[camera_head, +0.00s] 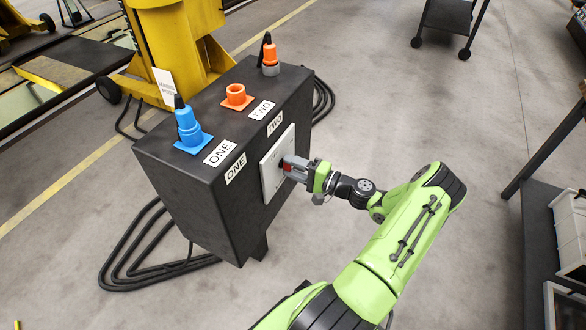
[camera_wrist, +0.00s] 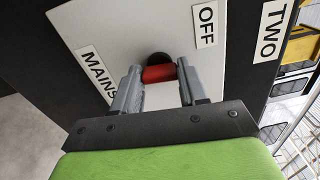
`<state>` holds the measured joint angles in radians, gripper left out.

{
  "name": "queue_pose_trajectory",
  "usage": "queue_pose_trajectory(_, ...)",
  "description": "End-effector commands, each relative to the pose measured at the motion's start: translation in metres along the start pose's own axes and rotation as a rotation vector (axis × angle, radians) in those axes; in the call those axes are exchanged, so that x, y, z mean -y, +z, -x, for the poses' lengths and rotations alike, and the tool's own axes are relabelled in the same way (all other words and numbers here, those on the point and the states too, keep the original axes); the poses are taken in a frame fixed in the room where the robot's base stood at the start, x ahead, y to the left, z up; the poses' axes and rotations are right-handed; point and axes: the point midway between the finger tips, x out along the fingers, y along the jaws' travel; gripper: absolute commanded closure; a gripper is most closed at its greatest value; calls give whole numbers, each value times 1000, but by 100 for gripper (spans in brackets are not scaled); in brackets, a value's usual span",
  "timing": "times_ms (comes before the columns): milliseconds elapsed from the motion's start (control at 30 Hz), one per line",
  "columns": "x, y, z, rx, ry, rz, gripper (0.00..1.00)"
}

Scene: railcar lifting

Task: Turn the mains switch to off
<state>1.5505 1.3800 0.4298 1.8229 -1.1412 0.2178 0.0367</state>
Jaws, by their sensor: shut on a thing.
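The mains switch is a red handle (camera_wrist: 159,73) on a pale panel (camera_head: 271,181) on the side of the black cabinet (camera_head: 171,160). In the wrist view, a MAINS label (camera_wrist: 97,76) is at its left and an OFF label (camera_wrist: 205,26) at its upper right. My gripper (camera_head: 287,167) reaches the panel from the right in the head view. In the wrist view its two fingers (camera_wrist: 158,80) stand on both sides of the red handle, shut on it. The lower part of the panel is partly hidden by my gripper.
On the cabinet top are a blue plug (camera_head: 189,127), an empty orange socket (camera_head: 237,96) and an orange plug (camera_head: 270,56). Black cables (camera_head: 135,255) lie on the floor. A yellow machine (camera_head: 175,40) stands behind; a dark shelf (camera_head: 540,240) is at right.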

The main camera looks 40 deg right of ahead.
Motion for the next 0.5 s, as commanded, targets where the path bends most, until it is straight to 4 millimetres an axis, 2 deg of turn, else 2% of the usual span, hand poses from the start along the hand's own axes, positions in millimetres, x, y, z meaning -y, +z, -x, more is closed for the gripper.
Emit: queue_pose_trajectory(500, -1, 0, 1, -1, 4, 93, 88)
